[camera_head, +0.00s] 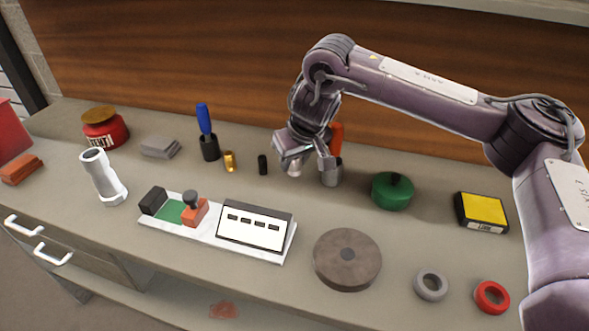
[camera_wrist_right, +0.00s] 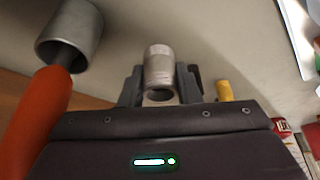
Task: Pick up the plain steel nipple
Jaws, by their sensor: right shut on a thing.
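The plain steel nipple (camera_wrist_right: 158,68) is a short grey metal tube between the two fingers of my right gripper (camera_wrist_right: 160,88) in the right wrist view. The fingers are shut on its sides, and its open end faces the camera. In the head view my right gripper (camera_head: 309,167) is low over the back of the bench, and the nipple (camera_head: 292,168) shows partly beside the fingers. I cannot tell whether it touches the bench. My left gripper is not in view.
A grey cup with an orange-handled tool (camera_head: 332,173) stands close beside the right gripper. A black cylinder (camera_head: 263,165) and a brass fitting (camera_head: 229,161) are to its left, a green round container (camera_head: 392,191) to its right. The bench in front is clear until the white tray (camera_head: 220,240).

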